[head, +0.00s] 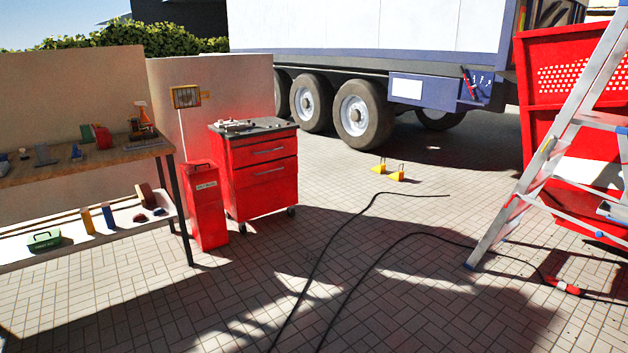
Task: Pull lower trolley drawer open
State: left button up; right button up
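A red tool trolley (262,205) on small castors stands left of the middle in the head view, with a dark top holding some tools. Its front shows two drawers with light bar handles. The upper drawer (268,157) looks shut. The lower drawer (266,185) also looks shut, with its handle (269,171) near its top edge. Neither of my grippers shows in this view.
A tall red bin (206,210) stands just left of the trolley, beside a workbench (90,158). Black cables (345,225) cross the paving in front. A stepladder (545,155) stands at the right, a truck (365,60) behind. Paving before the trolley is mostly clear.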

aim_at(254, 174)
jog(key=i, duration=2.5)
